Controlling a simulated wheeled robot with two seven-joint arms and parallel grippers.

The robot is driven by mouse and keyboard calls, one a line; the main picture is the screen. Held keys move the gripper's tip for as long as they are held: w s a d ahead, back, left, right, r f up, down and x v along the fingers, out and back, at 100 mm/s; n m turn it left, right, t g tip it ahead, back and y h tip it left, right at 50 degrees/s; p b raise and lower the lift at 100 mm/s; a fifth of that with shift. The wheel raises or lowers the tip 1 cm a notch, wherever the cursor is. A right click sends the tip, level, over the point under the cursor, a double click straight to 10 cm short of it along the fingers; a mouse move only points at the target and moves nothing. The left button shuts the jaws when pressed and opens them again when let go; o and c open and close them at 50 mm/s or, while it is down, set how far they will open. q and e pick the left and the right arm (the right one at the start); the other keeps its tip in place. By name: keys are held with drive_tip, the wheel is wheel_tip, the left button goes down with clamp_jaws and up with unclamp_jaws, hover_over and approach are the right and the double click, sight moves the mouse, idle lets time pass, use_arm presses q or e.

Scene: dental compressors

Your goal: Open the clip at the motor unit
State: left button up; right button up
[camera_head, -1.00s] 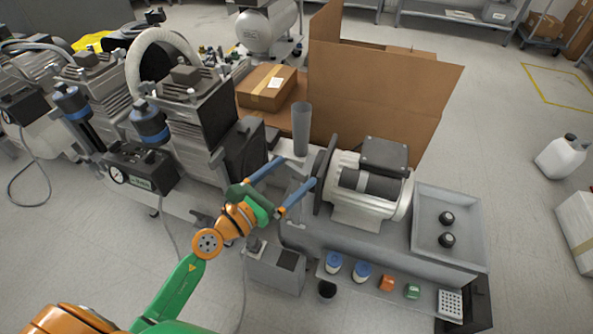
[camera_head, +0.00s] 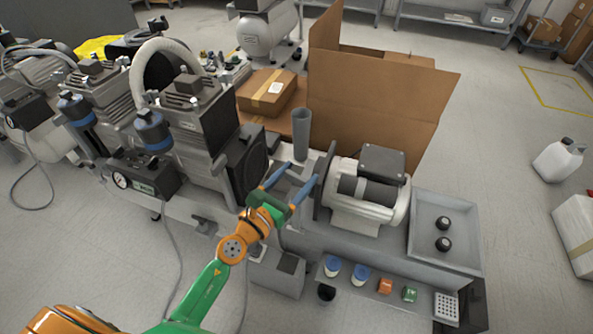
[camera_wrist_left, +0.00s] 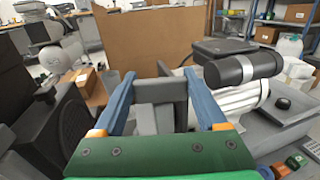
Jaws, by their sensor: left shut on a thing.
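The motor unit (camera_head: 368,192) is a pale ribbed cylinder with a dark box on top and a black band around it; it also shows at the right of the left wrist view (camera_wrist_left: 238,90). My left gripper (camera_head: 299,172) has two blue fingers and sits just left of the motor's dark end disc. In the left wrist view, grey upright pieces of the clip (camera_wrist_left: 160,112) stand between the fingers, and the gripper is shut on it. The clip's lower part is hidden by my green palm. My right gripper is not in view.
A grey upright tube (camera_head: 301,135) stands just behind the fingers. A large open cardboard box (camera_head: 385,100) is behind the motor. Compressor units (camera_head: 205,125) crowd the left. A grey tray (camera_head: 460,222) with two black knobs lies right of the motor.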

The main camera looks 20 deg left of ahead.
use_arm(q)
drive_tip(key=shift+d+r+n+t+y+p, duration=0.15)
drive_tip(key=shift+r+n+t+y+p, duration=0.2)
drive_tip(key=shift+n+y+p, duration=0.6)
drive_tip(key=y, duration=0.1)
drive_tip(key=n+y, duration=0.1)
drive_tip(key=y, duration=0.1)
drive_tip(key=shift+f+b, duration=0.3)
drive_tip(key=shift+f, duration=0.05)
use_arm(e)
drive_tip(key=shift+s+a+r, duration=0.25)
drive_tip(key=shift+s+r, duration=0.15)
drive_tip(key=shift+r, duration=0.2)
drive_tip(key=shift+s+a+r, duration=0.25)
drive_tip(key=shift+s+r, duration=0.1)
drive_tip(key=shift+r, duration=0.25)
use_arm(q)
drive_tip(key=o, duration=1.3)
drive_tip(key=s, duration=0.7)
drive_tip(key=shift+a+b, duration=0.2)
drive_tip(key=shift+b, duration=0.15)
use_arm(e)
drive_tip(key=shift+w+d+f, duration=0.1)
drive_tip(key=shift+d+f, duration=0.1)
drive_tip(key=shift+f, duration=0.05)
use_arm(q)
drive_tip(key=shift+s, duration=0.1)
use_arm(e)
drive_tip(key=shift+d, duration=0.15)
